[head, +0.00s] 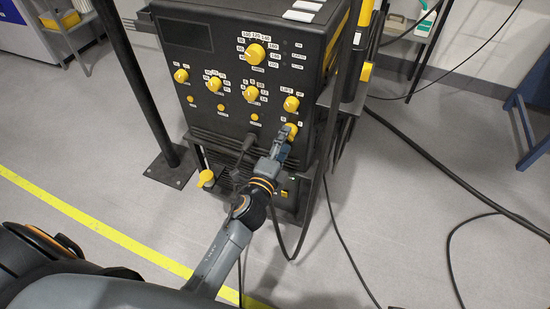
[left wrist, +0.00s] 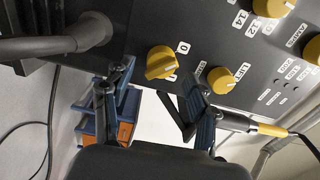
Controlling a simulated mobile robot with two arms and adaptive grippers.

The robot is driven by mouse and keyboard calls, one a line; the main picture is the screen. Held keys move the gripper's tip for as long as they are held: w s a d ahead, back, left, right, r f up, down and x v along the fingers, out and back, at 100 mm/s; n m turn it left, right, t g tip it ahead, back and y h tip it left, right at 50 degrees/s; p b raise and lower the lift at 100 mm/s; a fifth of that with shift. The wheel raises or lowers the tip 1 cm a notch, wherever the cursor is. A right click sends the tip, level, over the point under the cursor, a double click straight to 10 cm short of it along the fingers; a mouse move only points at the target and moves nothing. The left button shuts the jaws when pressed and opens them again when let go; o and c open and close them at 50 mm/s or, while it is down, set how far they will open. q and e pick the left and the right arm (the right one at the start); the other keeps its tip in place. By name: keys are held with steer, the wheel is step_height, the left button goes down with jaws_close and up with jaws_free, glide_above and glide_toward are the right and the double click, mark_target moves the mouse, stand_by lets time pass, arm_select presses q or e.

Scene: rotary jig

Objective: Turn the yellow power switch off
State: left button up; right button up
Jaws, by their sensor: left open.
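The yellow power switch (head: 292,128) is a round knob low on the right of the black machine's front panel. In the left wrist view the switch (left wrist: 160,62) sits between a white "0" label and a partly covered second mark; its ridge lies slanted. My left gripper (head: 281,142) is at the panel, just below and in front of the switch, and partly overlaps it. In the left wrist view my left gripper (left wrist: 155,78) is open and empty, its fingers on either side of the switch; I cannot tell whether they touch it. My right gripper is not in view.
Several other yellow knobs, such as the large upper dial (head: 256,52), are on the panel (head: 215,65). A black cable plug (head: 243,150) sticks out left of my gripper. A yellow-and-black torch (left wrist: 265,128) hangs at the machine's side. Open floor (head: 430,230) lies right.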

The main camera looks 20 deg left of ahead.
arm_select(q)
steer(key=s, duration=1)
steer(key=shift+a, duration=0.15)
steer(key=shift+f, duration=0.1)
steer(key=s+a+f+n+g+y, duration=0.1)
steer(key=s+a+f+n+g, duration=0.25)
steer(key=f+n, duration=0.3)
steer(key=s+a+f+n+g+y, duration=0.25)
steer(key=f+n+g, duration=0.2)
steer(key=f, duration=0.35)
steer(key=s+d+f+n+g+h+p, duration=0.3)
steer(key=s+f+n+g+p, duration=0.4)
steer(key=s+f, duration=0.75)
steer(key=s+a+f+m+g+p, duration=0.2)
steer(key=s+p, duration=0.9)
steer(key=s, duration=0.7)
steer(key=shift+a+f+p, duration=0.35)
steer(key=shift+a, duration=0.2)
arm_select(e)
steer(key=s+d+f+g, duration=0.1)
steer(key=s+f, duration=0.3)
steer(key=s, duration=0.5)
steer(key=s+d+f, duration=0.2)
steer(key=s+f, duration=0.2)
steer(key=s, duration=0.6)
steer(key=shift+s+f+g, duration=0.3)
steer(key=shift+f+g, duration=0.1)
